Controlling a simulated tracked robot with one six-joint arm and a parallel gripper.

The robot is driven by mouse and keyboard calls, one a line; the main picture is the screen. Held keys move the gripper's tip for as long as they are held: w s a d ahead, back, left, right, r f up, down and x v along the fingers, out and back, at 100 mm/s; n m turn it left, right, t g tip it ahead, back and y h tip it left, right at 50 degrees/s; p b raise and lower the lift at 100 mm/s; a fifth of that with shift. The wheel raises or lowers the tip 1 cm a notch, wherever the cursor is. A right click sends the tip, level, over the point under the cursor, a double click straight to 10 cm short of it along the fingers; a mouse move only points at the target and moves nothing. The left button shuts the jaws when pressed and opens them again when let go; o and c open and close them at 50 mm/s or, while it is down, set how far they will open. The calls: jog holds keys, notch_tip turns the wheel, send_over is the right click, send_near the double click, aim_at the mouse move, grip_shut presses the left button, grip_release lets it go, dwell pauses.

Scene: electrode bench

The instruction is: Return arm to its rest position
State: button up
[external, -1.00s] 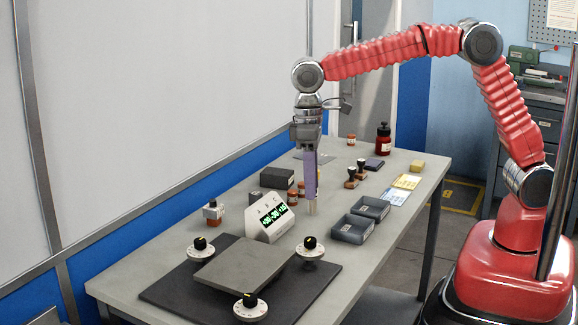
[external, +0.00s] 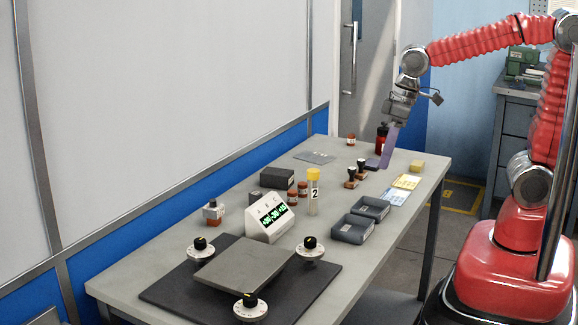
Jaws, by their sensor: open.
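My gripper (external: 386,164) hangs at the end of my red arm, over the far right part of the grey bench. Its purple fingers point down and slightly left, above the bench top near the dark purple pad and the red bottle. I see no object held between the fingers. They show nearly edge-on, so the gap between them is hard to see. The yellow-capped tube marked 2 (external: 313,192) stands upright on the bench behind the display box, well apart from my gripper.
The red bottle (external: 382,138), stamps (external: 351,178) and yellow block (external: 417,167) are close below my gripper. Dark trays (external: 354,229), the display box (external: 268,219) and a grey plate with knobs (external: 243,263) stand nearer the front. Above the bench there is free room.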

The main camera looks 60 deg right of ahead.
jog(key=s+d+r+m+t, duration=0.2)
jog(key=s+d+t, duration=0.1)
jog(key=s+d, duration=0.7)
jog(key=shift+d+r+m+h, duration=0.15)
jog(key=shift+r+m+h, duration=0.2)
jog(key=shift+m+h, duration=0.05)
jog(key=shift+w, duration=0.1)
dwell(3.1)
